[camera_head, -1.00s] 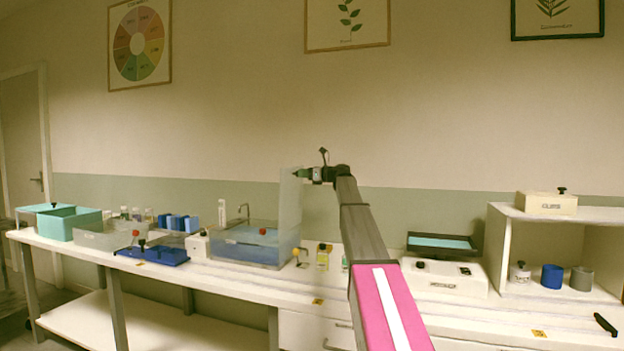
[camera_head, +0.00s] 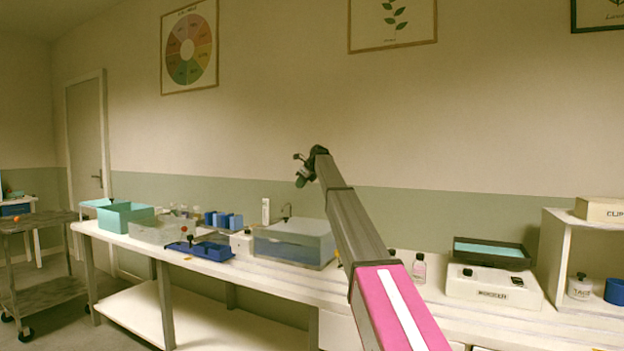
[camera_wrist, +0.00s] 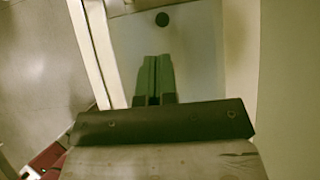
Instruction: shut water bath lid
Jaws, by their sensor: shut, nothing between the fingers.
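The water bath (camera_head: 294,249) is a bluish see-through tub on the bench, left of my arm in the head view. Its lid (camera_head: 303,228) lies as a flat grey panel across the top of the tub. I cannot tell whether it rests fully on the rim all round. My gripper (camera_head: 300,178) is above the bath, clear of the lid. In the wrist view my gripper (camera_wrist: 155,59) has its green fingers together with nothing between them.
A blue rack (camera_head: 200,250), a clear tub (camera_head: 155,231) and a teal box (camera_head: 126,218) stand left of the bath. A white device (camera_head: 492,288) with a dark tray (camera_head: 492,252) stands right of my arm. A grey cart (camera_head: 45,265) is at far left.

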